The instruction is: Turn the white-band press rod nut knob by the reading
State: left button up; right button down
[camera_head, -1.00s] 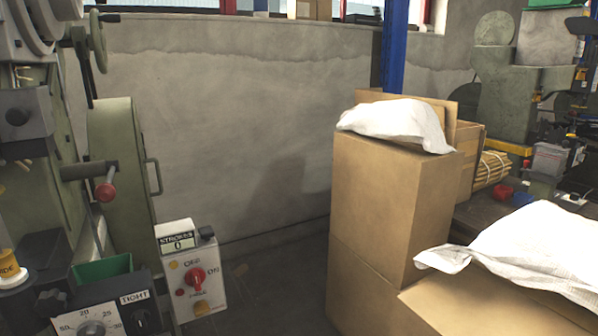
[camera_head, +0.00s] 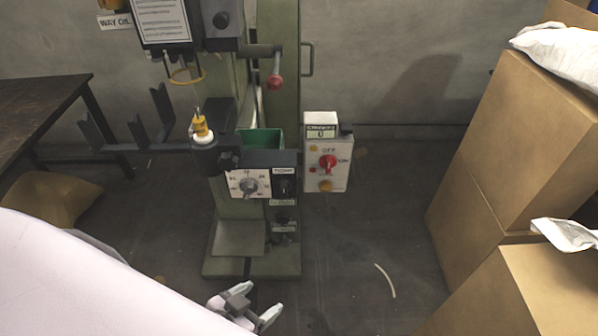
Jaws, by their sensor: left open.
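The green press (camera_head: 284,100) stands in the middle of the head view. A yellow piece with a white band (camera_head: 203,138) sits on its black arm. Below, a white dial plate (camera_head: 236,182) carries a grey knob (camera_head: 249,187). A dark knob (camera_head: 285,187) is beside it under a label that seems to read TIGHT. The switch box (camera_head: 325,178) at the right has a red knob and a counter (camera_head: 321,131) that seems to read 0. My left gripper (camera_head: 243,309) is open and empty at the bottom, in front of the press foot and apart from it. My right gripper is not in view.
Stacked cardboard boxes (camera_head: 498,180) with white sacks fill the right side. A dark table (camera_head: 40,105) stands at the left, with a brown sack (camera_head: 50,200) below it.

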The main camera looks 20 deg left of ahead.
aim_at(284, 242)
jog(key=u, duration=0.9)
